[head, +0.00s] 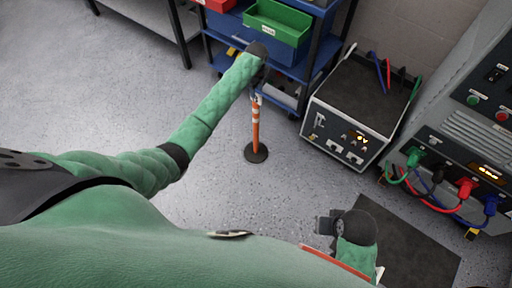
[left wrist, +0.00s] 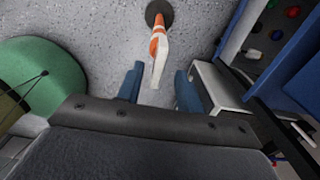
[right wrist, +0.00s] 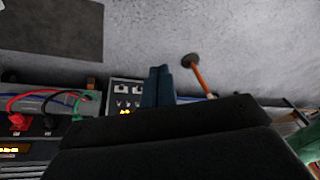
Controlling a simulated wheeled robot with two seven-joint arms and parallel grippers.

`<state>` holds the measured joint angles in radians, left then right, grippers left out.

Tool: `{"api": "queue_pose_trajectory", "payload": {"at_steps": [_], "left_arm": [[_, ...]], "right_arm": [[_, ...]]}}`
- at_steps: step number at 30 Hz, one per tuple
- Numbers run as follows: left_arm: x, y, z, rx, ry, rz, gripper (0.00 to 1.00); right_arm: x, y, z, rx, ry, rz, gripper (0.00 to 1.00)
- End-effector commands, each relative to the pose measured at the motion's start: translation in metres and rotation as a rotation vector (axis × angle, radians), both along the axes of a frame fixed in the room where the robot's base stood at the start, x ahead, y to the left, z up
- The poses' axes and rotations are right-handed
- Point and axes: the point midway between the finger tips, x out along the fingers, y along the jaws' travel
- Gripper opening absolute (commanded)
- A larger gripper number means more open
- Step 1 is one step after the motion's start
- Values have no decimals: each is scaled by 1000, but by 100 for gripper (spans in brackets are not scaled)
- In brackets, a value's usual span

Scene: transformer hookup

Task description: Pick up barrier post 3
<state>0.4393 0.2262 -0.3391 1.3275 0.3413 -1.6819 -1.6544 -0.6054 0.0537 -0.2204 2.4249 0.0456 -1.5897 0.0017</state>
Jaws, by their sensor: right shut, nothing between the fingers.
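An orange and white barrier post (head: 256,128) stands upright on a dark round base on the floor, in front of the blue shelf. My left gripper (head: 259,82) is at the top of this post. In the left wrist view the post (left wrist: 158,45) runs up between the two blue fingers of the left gripper (left wrist: 158,88), which are apart, with gaps on both sides. My right gripper (right wrist: 160,86) is shut and empty, with its fingers together. The post (right wrist: 199,76) also shows in the right wrist view, beyond the right fingers. No number on the post is readable.
A blue shelf (head: 228,27) with a green bin (head: 276,28) stands behind the post. A test unit (head: 345,105) stands right of it, and a cabinet with coloured cables (head: 465,150) farther right. A dark mat (head: 410,245) lies at lower right. Floor left of the post is clear.

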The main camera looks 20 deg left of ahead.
Motion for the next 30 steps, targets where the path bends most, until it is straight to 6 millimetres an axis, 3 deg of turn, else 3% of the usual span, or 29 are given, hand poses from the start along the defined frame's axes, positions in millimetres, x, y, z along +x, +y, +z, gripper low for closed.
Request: {"api": "queue_pose_trajectory", "payload": {"at_steps": [9,17,18,24,30], "left_arm": [[-2,1,-37,-1,1,1,36],[-2,2,-41,0,1,0,36],[-2,2,-41,0,1,0,34],[-2,2,-41,0,1,0,0],[-2,2,-41,0,1,0,0]], "right_arm": [[-5,-10,14,-24,28,-10,0],[-6,-11,15,-24,32,-12,0],[-6,-11,15,-24,31,-12,0],[-6,-11,14,-24,31,-12,0],[-6,-11,14,-25,31,-12,0]]}}
